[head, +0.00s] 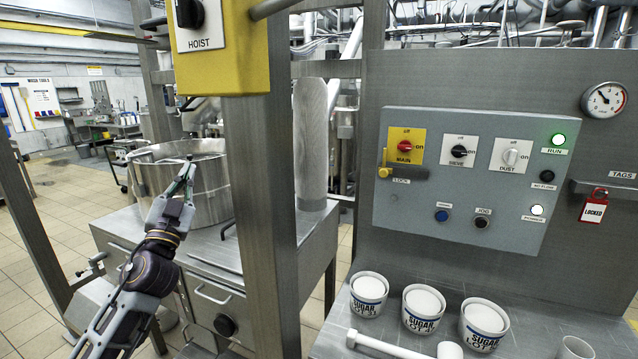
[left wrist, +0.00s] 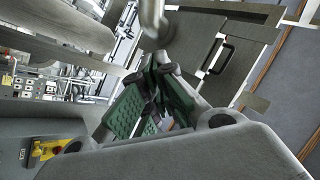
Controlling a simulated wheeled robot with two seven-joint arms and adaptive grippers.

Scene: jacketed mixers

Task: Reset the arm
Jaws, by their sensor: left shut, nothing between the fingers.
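My left arm comes in from the lower left in the head view. Its gripper (head: 187,172) is in front of the large steel pot (head: 210,195), near its rim; I cannot tell whether it touches. In the left wrist view the left gripper's green-padded fingers (left wrist: 150,100) are closed together with nothing between them. My right gripper is in neither view.
A steel post with a yellow hoist box (head: 215,45) stands right of the gripper. Several sugar tubs (head: 423,308) and a white scoop (head: 385,346) are on the steel counter below.

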